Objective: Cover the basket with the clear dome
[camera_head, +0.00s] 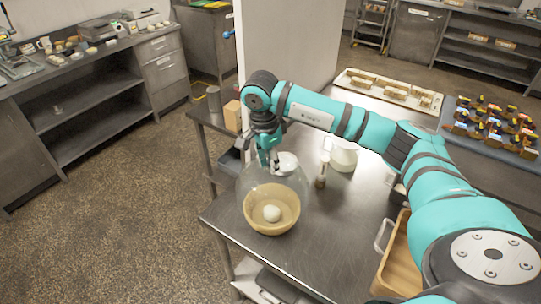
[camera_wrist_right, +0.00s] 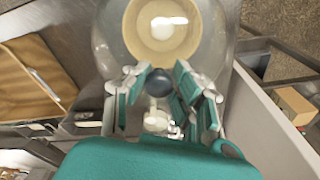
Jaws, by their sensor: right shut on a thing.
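A round tan basket (camera_head: 259,224) sits near the front left corner of the steel table, with a pale round lump (camera_head: 272,213) in it. The clear dome (camera_head: 248,178) is over the basket in the head view, its upper part behind it; I cannot tell whether its rim touches the table. My right gripper (camera_head: 268,155) points down at the dome's top. In the right wrist view the gripper (camera_wrist_right: 153,84) is shut on the dome's dark knob (camera_wrist_right: 153,88), and the basket (camera_wrist_right: 140,42) shows through the clear wall. My left gripper is not in view.
On the steel table (camera_head: 310,242) stand a small bottle (camera_head: 321,180) and a whitish rounded vessel (camera_head: 343,158), right of the dome. A wooden tray (camera_head: 395,262) lies at the right. A light partition (camera_head: 285,45) rises behind. The table's left edge is close to the basket.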

